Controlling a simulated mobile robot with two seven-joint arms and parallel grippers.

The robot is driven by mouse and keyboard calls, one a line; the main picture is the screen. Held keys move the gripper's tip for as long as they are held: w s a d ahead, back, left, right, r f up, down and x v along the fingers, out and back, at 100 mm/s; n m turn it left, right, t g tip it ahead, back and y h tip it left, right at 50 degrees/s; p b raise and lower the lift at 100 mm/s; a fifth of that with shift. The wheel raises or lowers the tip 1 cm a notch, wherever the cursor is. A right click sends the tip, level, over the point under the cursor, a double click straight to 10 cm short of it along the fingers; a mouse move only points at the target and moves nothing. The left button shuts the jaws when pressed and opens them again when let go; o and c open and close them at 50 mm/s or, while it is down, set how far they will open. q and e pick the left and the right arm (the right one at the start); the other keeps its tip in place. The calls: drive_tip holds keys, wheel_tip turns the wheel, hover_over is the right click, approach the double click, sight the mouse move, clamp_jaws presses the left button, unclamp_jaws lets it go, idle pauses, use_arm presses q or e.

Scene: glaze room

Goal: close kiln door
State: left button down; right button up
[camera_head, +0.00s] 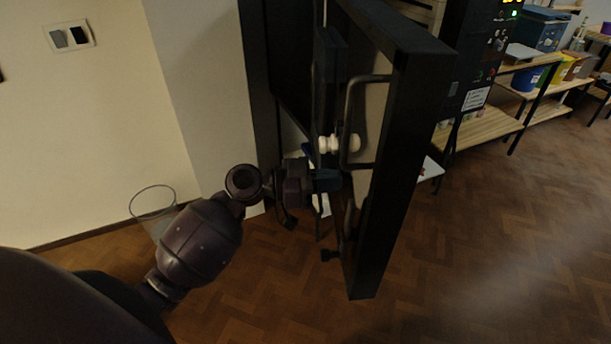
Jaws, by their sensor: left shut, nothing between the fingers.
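The kiln door (405,150) stands open in the middle of the view, a tall dark-framed panel seen at a steep angle. A curved metal handle (350,115) and white knobs (340,143) are on its left-hand face. My left gripper (332,181) is shut and empty at the door's left-hand face, just below the handle. I cannot tell whether its fingers touch the door. My right gripper is not in view.
A wire bin (153,212) stands by the wall at the left. Wooden shelves (485,139) with coloured buckets (527,78) run along the back right. The herringbone floor (500,240) at the right is clear.

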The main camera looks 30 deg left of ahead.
sight(361, 179)
use_arm(q)
drive_tip(key=x, duration=0.3)
drive_tip(key=shift+r+p, duration=0.1)
drive_tip(key=shift+p, duration=0.3)
drive_tip(key=shift+w+d, duration=0.15)
drive_tip(key=shift+d, duration=0.05)
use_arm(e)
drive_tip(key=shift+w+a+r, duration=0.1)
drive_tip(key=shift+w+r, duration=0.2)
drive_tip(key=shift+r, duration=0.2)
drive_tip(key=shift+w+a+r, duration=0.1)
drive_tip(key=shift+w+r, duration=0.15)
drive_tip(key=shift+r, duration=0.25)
use_arm(q)
drive_tip(key=shift+w+d, duration=0.1)
drive_tip(key=shift+d, duration=0.05)
